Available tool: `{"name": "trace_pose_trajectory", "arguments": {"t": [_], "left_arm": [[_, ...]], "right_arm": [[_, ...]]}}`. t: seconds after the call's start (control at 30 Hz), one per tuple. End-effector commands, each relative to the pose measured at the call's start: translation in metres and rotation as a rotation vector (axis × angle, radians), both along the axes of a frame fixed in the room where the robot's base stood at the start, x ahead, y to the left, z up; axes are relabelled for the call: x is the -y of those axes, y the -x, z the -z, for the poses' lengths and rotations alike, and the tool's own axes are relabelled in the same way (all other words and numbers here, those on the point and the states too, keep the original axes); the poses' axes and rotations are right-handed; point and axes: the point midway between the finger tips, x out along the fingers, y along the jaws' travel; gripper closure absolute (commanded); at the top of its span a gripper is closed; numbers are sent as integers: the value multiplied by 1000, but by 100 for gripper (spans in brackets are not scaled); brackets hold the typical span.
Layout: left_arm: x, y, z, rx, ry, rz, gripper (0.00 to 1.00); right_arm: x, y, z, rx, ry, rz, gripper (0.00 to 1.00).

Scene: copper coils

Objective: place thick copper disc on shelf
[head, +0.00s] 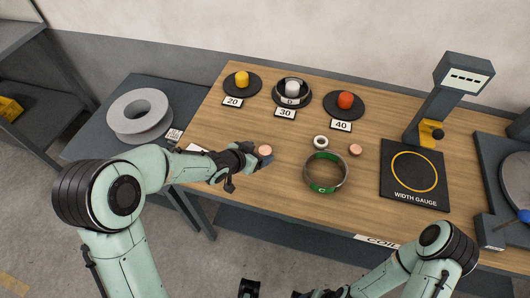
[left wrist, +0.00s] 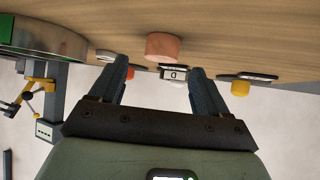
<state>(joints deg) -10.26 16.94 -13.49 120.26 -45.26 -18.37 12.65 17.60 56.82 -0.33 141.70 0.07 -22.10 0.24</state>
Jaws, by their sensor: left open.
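A copper disc (head: 265,150) lies on the wooden table near its left front part, right at the tips of my left gripper (head: 247,160). In the left wrist view the disc (left wrist: 163,46) looks thick and pinkish and sits just beyond the gap between the fingers of my left gripper (left wrist: 160,75). That gripper is open, with nothing visibly clamped. A second copper disc (head: 356,149) lies farther right on the table. My right arm comes in at the bottom right; its gripper is mostly cut off by the lower edge, so its jaws cannot be judged.
A green ring marked C (head: 325,186) and a small white ring (head: 321,142) lie right of my left gripper. Round pads (head: 228,85) with coloured pegs stand behind. A width gauge (head: 414,190) stands right. A dark shelf unit (head: 40,125) is at far left, beyond a side table (head: 88,140).

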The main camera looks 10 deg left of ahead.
Motion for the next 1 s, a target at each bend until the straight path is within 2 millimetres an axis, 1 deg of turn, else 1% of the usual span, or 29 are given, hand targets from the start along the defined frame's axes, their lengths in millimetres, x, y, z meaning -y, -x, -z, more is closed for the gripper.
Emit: {"name": "trace_pose_trajectory", "arguments": {"t": [0.03,0.2,0.3,0.5,0.53,0.57,0.6,0.67,0.7,0.73,0.77,1.0], "left_arm": [[3,-5,8,-5,-2,2,24],[9,-22,21,-2,-1,1,24],[10,-25,24,-2,-1,0,24],[10,-26,24,-1,0,0,24],[10,-26,24,-1,0,0,30],[10,-25,24,-1,0,0,40],[10,-25,24,-1,0,0,53],[10,-25,24,-1,0,0,73],[10,-25,24,-1,0,0,86],[10,-25,24,-1,0,0,95],[11,-26,23,2,0,1,100],[11,-26,22,3,1,1,100]], "right_arm": [[0,0,0,0,0,0,29],[0,0,1,0,0,0,29],[0,0,1,0,0,0,29],[0,0,1,0,0,0,29],[0,0,1,0,0,0,29],[0,0,1,0,0,0,29],[0,0,1,0,0,0,29],[0,0,1,0,0,0,29],[0,0,1,0,0,0,29],[0,0,1,0,0,0,29],[0,0,1,0,0,0,29],[0,0,0,0,0,0,29]]}}
